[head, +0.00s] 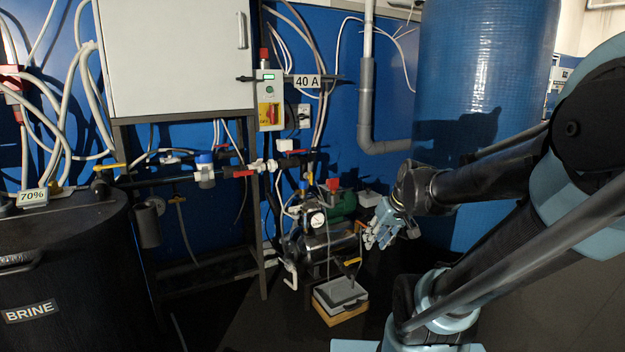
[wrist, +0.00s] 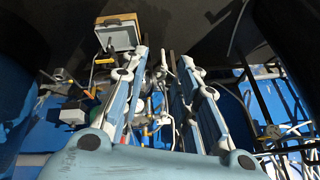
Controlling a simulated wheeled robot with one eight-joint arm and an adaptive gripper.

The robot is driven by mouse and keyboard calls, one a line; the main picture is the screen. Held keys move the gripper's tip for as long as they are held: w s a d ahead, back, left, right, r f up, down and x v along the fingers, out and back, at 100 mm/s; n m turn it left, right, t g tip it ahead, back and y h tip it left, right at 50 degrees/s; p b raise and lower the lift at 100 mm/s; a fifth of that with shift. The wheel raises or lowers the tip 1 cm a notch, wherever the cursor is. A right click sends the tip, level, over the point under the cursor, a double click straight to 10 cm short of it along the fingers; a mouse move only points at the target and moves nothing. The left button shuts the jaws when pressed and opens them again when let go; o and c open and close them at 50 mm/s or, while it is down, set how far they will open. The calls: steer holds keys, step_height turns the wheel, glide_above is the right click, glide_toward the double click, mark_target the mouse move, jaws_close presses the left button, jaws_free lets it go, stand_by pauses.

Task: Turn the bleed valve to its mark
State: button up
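No label in view names the bleed valve. A small dark valve with a yellowish handle (head: 351,262) sits low beside the pump, above a grey tray (head: 341,292) on a wooden block; I cannot tell whether it is the bleed valve, and no mark can be made out. My gripper (head: 379,236) is to the right of the pump and above the tray, apart from this valve. In the wrist view my gripper (wrist: 161,60) has its two fingers spread, with pipework showing between them and nothing held. The tray (wrist: 117,36) shows there at upper left.
A pump with a gauge (head: 316,219) and green motor (head: 343,205) stands beside my gripper. A black BRINE tank (head: 70,265) is at left, and a white cabinet (head: 175,55) stands on a frame. A blue tank (head: 485,70) is behind my arm. Dark floor (head: 245,325) is clear in front.

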mark_target(312, 175)
steer(key=w+a+r+n+t+y, duration=0.15)
steer(key=w+a, duration=0.25)
steer(key=w, duration=0.5)
steer(key=w+a+r+n+t+y, duration=0.1)
steer(key=w+a+r+t+y, duration=0.2)
steer(key=w, duration=0.5)
steer(key=w+a+r+n+t+y, duration=0.1)
steer(key=w+a+r+n+y, duration=0.1)
steer(key=w+a, duration=0.55)
steer(key=w+f+m+t, duration=0.1)
steer(key=w+f+t, duration=0.2)
steer(key=w, duration=0.6)
steer(key=w+f+t, duration=0.2)
steer(key=w+f, duration=0.1)
steer(key=w, duration=0.5)
steer(key=x, duration=1.7)
steer(key=shift+w+d, duration=0.15)
steer(key=shift+w, duration=0.05)
jaws_close()
